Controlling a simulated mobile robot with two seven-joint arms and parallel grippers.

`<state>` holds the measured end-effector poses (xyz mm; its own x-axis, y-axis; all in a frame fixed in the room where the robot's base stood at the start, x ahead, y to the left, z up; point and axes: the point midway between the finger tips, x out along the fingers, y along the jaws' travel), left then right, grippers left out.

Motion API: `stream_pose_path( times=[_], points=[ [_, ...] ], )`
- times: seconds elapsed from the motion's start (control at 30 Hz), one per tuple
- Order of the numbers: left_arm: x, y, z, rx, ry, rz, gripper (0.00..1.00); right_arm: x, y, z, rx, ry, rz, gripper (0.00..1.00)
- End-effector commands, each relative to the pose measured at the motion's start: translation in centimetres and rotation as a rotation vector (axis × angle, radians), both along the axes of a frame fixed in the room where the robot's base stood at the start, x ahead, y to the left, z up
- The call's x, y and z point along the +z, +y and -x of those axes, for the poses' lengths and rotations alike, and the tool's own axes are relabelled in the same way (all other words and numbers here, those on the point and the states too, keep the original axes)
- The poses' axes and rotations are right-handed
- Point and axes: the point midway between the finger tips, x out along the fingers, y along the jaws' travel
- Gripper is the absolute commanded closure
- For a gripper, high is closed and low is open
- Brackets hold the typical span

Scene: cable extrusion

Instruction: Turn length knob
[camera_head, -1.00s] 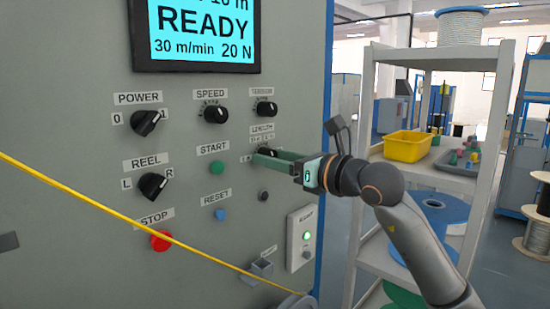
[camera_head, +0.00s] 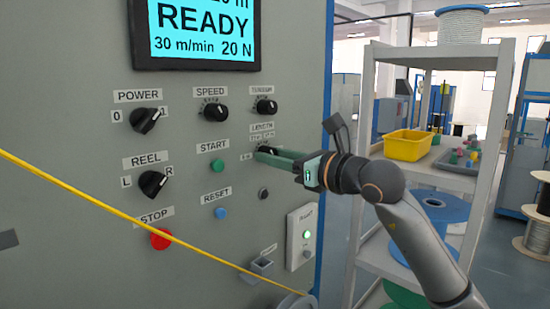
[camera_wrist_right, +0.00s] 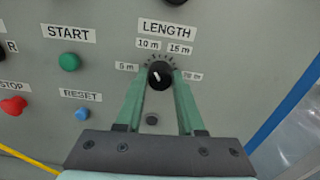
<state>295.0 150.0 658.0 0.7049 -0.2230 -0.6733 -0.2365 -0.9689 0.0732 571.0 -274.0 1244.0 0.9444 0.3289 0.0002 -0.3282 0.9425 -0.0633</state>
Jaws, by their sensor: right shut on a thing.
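The length knob (camera_wrist_right: 159,75) is black with a white pointer line. It sits on the grey panel under the LENGTH label (camera_wrist_right: 167,27), with marks 5 m, 10 m, 15 m and a partly covered one at the right. In the wrist view the pointer leans up and slightly left. My right gripper (camera_wrist_right: 160,82) has its green fingers on both sides of the knob, shut on it. In the head view the right gripper (camera_head: 266,155) reaches the panel from the right and hides part of the knob. My left gripper is not in view.
The display (camera_head: 203,32) reads READY, 30 m/min, 20 N. Nearby are the START button (camera_head: 217,166), RESET button (camera_head: 220,213), STOP button (camera_head: 161,239) and tension knob (camera_head: 265,107). A yellow cable (camera_head: 120,222) crosses before the panel. A shelf (camera_head: 440,58) stands at right.

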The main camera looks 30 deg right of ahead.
Motion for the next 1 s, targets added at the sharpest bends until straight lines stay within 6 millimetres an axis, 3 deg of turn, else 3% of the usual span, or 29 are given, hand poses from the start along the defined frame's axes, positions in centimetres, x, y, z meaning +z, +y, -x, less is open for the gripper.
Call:
stream_pose_path(
  times=[0.6,1.0],
  points=[
    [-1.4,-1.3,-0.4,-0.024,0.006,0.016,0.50,-0.2,-0.1,0.0,0.000,-0.169,0.494,1.00],
    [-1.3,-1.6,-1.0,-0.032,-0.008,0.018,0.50,-0.1,-0.1,0.0,0.001,-0.272,0.790,1.00]
  ],
)
